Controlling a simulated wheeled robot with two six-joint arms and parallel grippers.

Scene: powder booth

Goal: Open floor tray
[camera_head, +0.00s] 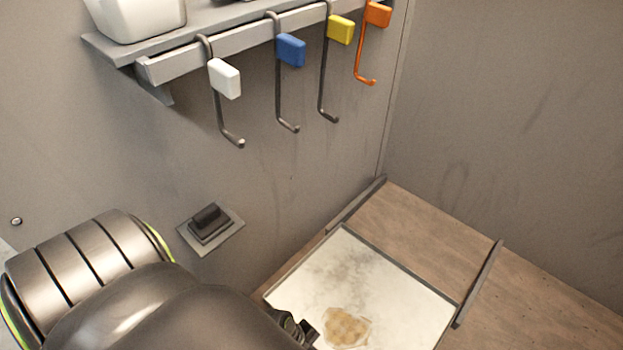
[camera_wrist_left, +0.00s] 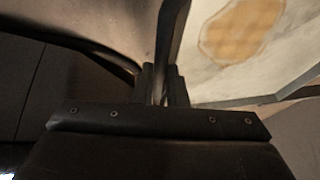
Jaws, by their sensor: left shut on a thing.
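The floor tray (camera_head: 390,275) is a white, smudged panel with a dark rim, set in the floor at the lower right of the head view. A tan, honeycomb-like patch (camera_head: 346,327) lies on it and also shows in the left wrist view (camera_wrist_left: 240,32). My left gripper (camera_head: 309,332) is at the tray's lower left edge. In the left wrist view its fingers (camera_wrist_left: 162,85) are shut on a dark bar that runs along the tray's edge. The exact grip is partly hidden by my arm in the head view. My right gripper is out of view.
Dark rails (camera_head: 478,284) flank the brown floor (camera_head: 425,232) beyond the tray. On the wall hang hooks with white (camera_head: 224,78), blue (camera_head: 291,50), yellow (camera_head: 341,30) and orange (camera_head: 377,14) tags below a shelf holding a white container (camera_head: 138,18). A black switch (camera_head: 209,222) sits lower.

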